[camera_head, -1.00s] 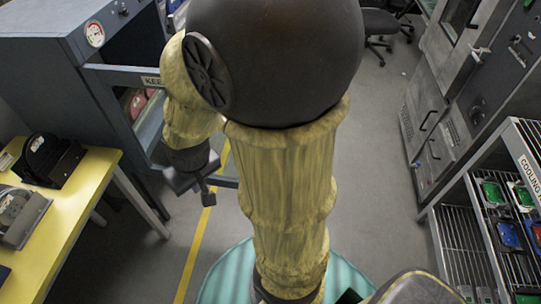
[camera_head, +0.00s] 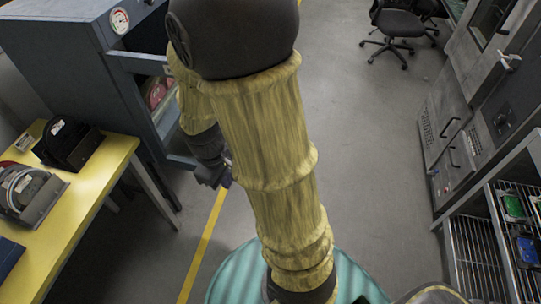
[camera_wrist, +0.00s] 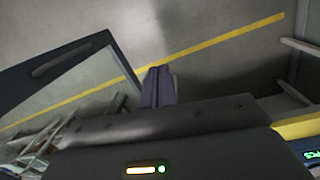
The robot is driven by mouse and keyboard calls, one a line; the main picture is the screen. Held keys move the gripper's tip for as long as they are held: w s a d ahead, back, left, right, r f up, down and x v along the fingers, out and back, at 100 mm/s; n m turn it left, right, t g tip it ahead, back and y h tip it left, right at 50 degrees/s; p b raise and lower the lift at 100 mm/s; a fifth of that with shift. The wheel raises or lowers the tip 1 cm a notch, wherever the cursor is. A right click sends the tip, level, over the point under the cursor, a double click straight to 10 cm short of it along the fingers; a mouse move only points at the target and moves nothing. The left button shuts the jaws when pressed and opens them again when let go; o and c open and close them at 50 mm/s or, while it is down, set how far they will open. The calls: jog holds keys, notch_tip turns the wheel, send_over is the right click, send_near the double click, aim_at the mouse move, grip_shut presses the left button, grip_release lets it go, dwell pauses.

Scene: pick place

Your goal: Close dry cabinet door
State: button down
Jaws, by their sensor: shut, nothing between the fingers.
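The dry cabinet (camera_head: 62,48) is a dark blue-grey box with a round dial at the upper left of the head view. Its framed glass door (camera_head: 137,63) stands open, and my arm hides its right part. The wrist view shows a dark-framed glass panel with a handle, which looks like the door (camera_wrist: 92,52), at the left. My gripper (camera_head: 224,181) hangs low by the door's lower right end; I cannot tell whether they touch. In the wrist view its fingers (camera_wrist: 158,87) are together and empty, right of the panel.
A yellow-topped table (camera_head: 85,190) with dark devices stands at the left, close to the cabinet. A rack with coloured items (camera_head: 480,240) and grey machines (camera_head: 455,125) stand at the right. A chair (camera_head: 398,22) is at the back. The grey floor between is clear.

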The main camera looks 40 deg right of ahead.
jog(key=w+d+f+n+g+h+b, duration=0.3)
jog(key=d+f+n+g+h, duration=0.3)
jog(key=f+n, duration=0.65)
jog(key=w+d+f+n+t+h+b, duration=0.1)
jog(key=w+n+h, duration=0.3)
jog(key=n, duration=0.4)
jog(key=w+d+f+n+t+h+b, duration=0.1)
jog(key=w+d+f+n+t+h, duration=0.1)
jog(key=n+h, duration=0.4)
jog(key=w+d+n+t, duration=0.1)
jog(key=w+d+n, duration=0.1)
jog(key=shift+n+h, duration=0.35)
jog(key=shift+h, duration=0.05)
jog(key=shift+s+d, duration=0.1)
jog(key=shift+d, duration=0.05)
jog(key=s+d+p, duration=0.1)
jog(key=d, duration=0.8)
jog(key=shift+d, duration=0.35)
